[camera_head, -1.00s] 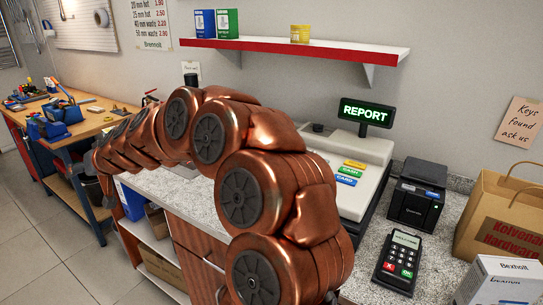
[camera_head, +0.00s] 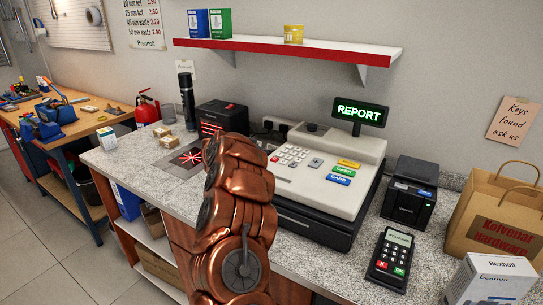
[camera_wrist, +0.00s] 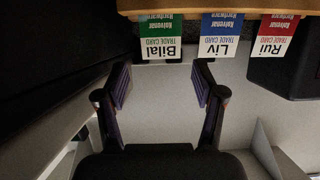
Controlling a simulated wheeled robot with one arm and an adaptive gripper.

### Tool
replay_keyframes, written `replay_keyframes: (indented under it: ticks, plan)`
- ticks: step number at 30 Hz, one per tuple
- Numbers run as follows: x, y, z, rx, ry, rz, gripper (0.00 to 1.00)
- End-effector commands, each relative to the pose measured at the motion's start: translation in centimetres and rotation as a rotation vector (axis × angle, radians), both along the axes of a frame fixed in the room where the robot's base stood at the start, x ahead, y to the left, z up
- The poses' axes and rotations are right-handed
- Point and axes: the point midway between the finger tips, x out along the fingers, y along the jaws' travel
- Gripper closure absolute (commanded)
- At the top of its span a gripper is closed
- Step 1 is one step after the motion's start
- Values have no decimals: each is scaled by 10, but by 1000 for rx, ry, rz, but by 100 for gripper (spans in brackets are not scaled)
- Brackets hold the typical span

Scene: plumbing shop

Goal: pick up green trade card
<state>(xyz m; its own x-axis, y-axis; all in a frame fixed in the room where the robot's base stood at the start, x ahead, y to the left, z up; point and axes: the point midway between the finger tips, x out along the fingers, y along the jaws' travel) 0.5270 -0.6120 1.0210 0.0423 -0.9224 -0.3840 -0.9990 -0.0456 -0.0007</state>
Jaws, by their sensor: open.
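The green trade card (camera_wrist: 161,40), marked "Bilal", shows upside down at the top of the wrist view, against a wooden edge (camera_wrist: 215,5). A blue card (camera_wrist: 219,36) marked "Liv" and a red card (camera_wrist: 274,36) marked "Rui" sit in a row to its right. My gripper (camera_wrist: 163,84) is open, with its two dark fingers spread below the green card in the picture. Nothing is between the fingertips. The green card lies roughly between their lines, apart from them. The head view shows neither the cards nor my gripper.
In the head view, the cash register (camera_head: 325,170), receipt printer (camera_head: 410,192), card terminal (camera_head: 390,258) and paper bag (camera_head: 500,215) crowd the counter's right side. A black torch-like cylinder (camera_head: 187,100) and dark box (camera_head: 222,117) stand further left. A black block (camera_wrist: 285,78) is at right in the wrist view.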

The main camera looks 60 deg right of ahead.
Motion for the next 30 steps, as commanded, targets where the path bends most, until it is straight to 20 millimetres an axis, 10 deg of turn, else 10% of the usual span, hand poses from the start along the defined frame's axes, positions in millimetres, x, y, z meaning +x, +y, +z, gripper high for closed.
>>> replay_keyframes:
  ticks: [30]
  plan:
    - [3, -58, -21, -3, 2, -6, 31]
